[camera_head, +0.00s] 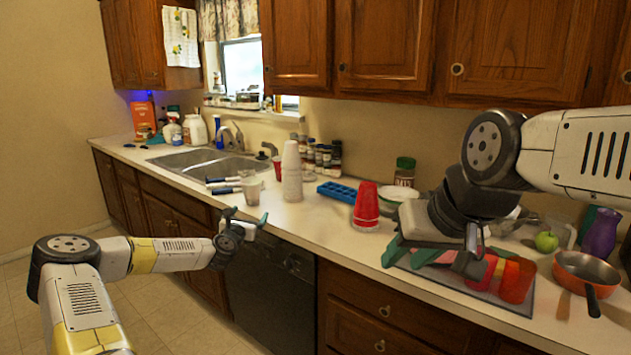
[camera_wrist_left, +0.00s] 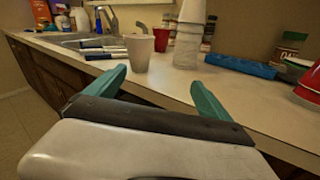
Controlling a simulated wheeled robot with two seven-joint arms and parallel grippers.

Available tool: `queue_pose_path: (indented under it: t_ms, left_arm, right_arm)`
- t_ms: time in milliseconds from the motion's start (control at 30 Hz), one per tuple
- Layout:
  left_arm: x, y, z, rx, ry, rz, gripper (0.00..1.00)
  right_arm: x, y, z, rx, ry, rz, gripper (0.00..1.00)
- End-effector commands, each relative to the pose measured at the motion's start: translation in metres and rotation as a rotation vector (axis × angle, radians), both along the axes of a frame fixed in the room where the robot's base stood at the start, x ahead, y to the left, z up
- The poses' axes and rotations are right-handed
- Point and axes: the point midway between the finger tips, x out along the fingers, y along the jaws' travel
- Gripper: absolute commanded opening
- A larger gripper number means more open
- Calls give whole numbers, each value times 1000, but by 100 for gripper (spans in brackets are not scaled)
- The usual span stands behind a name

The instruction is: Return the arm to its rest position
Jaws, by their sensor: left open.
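My left gripper (camera_head: 247,218) is open and empty, in front of the counter edge above the dark dishwasher front. In the left wrist view, its two teal fingers (camera_wrist_left: 160,88) are spread wide, with nothing between them. A white cup (camera_wrist_left: 140,52) stands on the counter beyond them. My right arm comes in from the right in the head view. Its gripper (camera_head: 432,258) points down over the grey tray (camera_head: 513,304), with its teal fingers apart near red cups (camera_head: 516,280). The wrist hides part of the tray.
The counter holds a tall stack of white cups (camera_head: 291,172), a blue rack (camera_head: 338,192), stacked red cups (camera_head: 366,207), a green apple (camera_head: 546,242) and an orange pan (camera_head: 586,270). The sink (camera_head: 205,162) is further back. The floor in front of the cabinets is clear.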

Motion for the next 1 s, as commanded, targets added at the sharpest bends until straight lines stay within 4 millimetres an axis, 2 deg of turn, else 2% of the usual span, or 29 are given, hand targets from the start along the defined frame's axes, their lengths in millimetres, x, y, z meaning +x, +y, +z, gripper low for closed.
queue_pose_path:
  t_ms: [267,467,600,700,833,1000]
  left_arm:
    - [-13,-58,14,258,31,-169,93]
    - [-38,-110,24,572,55,-354,93]
    - [-74,-146,34,906,70,-532,93]
    - [-105,-158,42,1160,79,-658,93]
    - [-148,-160,59,1464,89,-801,93]
    - [-209,-146,93,1807,99,-959,93]
  right_arm:
    - [0,0,0,0,0,0,36]
    - [0,0,0,0,0,0,36]
    - [0,0,0,0,0,0,36]
    - [0,0,0,0,0,0,36]
    - [0,0,0,0,1,0,36]
    - [0,0,0,0,0,0,36]
